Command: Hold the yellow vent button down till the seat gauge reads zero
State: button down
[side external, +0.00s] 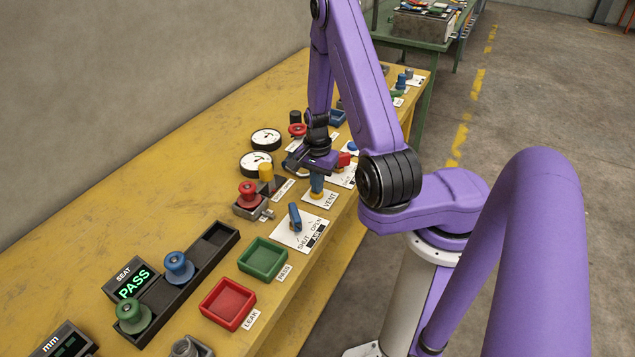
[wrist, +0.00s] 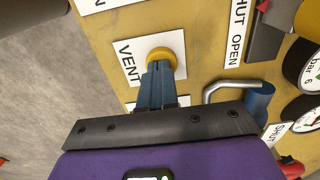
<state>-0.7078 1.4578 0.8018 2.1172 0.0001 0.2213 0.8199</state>
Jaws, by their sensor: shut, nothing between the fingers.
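The yellow vent button (wrist: 163,54) sits on its white VENT plate (wrist: 130,62) in the wrist view. In the side view the VENT plate (side external: 327,200) is near the bench's front edge, and the button (side external: 316,195) is mostly covered. My gripper (wrist: 158,68) has its blue fingers shut together, with their tips at the button. In the side view my gripper (side external: 317,190) points down onto the button. The tips seem to touch it; how far it is pressed I cannot tell. Two round dials (side external: 265,139) (side external: 256,162) stand behind; their needles are too small to read.
A blue SHUT/OPEN lever (side external: 295,216) is in front of the gripper's spot. In the wrist view a blue-handled bent rod (wrist: 258,98) is close to the right. A SEAT display (side external: 132,281) reads PASS. Green (side external: 263,258) and red (side external: 228,303) trays lie along the front edge.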

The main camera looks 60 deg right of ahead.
jog(key=shift+s+f, duration=0.1)
jog(key=shift+f, duration=0.95)
jog(key=shift+d, duration=0.1)
dwell(1.0)
jog(key=shift+r, duration=0.6)
notch_tip(320, 180, up, 14)
jog(key=shift+f, duration=0.25)
jog(key=shift+w, duration=0.2)
